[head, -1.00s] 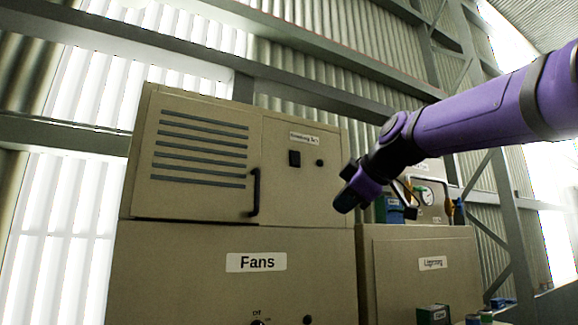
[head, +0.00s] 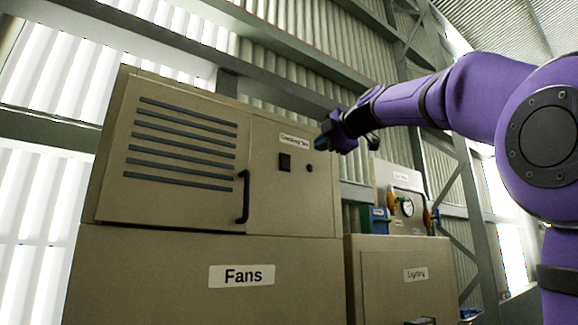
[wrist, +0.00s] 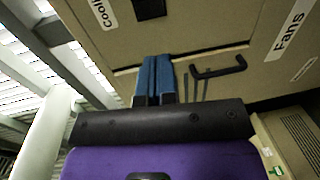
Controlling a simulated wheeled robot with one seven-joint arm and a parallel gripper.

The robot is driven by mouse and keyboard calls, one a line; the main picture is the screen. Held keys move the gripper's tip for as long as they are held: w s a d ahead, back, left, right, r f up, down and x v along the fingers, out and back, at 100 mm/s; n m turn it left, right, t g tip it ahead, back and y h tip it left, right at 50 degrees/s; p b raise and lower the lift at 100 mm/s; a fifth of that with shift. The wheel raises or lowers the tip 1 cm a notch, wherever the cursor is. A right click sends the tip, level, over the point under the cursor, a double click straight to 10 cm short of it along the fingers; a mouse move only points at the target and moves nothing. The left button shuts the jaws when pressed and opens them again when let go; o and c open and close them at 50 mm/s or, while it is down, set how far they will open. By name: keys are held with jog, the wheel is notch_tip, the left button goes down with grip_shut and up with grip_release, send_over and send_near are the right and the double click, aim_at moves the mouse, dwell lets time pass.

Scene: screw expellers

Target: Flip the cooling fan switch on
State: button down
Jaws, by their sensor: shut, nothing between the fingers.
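The cooling fan switch (head: 285,162) is a black rectangular rocker on the upper right of a beige cabinet, under a small label (head: 295,140). In the wrist view the switch (wrist: 150,8) shows at the top edge, partly cut off. Which way the rocker is tipped cannot be made out. My gripper (head: 328,136) is right of and above the switch in the head view, apart from it in the picture. In the wrist view its blue fingers (wrist: 155,75) are together and empty, pointing toward the cabinet face below the switch.
A black handle (head: 243,197) sticks out of the vented cabinet door, and shows right of the fingers in the wrist view (wrist: 220,68). A small round black knob (head: 309,168) is right of the switch. A lower cabinet with a gauge (head: 406,207) stands at the right.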

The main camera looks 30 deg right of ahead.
aim_at(286, 168)
jog(key=shift+w, duration=0.15)
jog(key=w, duration=0.4)
jog(key=w+f, duration=0.1)
jog(key=w, duration=0.8)
jog(key=shift+w+a+f, duration=0.25)
jog(key=shift+w+f, duration=0.1)
jog(key=shift+f, duration=0.05)
jog(key=shift+w+f, duration=0.1)
jog(key=shift+w, duration=0.1)
